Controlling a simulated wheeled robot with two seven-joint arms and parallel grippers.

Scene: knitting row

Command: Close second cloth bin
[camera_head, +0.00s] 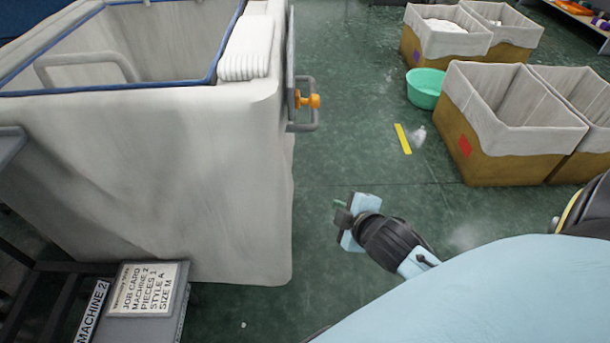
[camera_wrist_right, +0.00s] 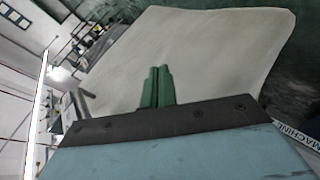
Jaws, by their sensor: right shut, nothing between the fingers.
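A large cloth bin (camera_head: 200,190) of off-white fabric with a blue-edged rim stands at the left in the head view, its top open. A folded white cloth bundle (camera_head: 247,48) lies over its right rim. An orange knob (camera_head: 308,100) and a grey handle sit on its right side. My right gripper (camera_head: 343,210) is right of the bin, apart from it, over the green floor. In the right wrist view its green fingers (camera_wrist_right: 157,85) are together and empty, with off-white cloth (camera_wrist_right: 210,50) beyond. My left gripper is out of view. No label marks which bin is second.
Open cloth-lined boxes (camera_head: 515,140) stand at the right, with more (camera_head: 445,45) behind. A green basin (camera_head: 424,88) and a yellow floor strip (camera_head: 402,138) lie between. A job card (camera_head: 145,290) and a "MACHINE 2" label (camera_head: 92,310) are at the lower left.

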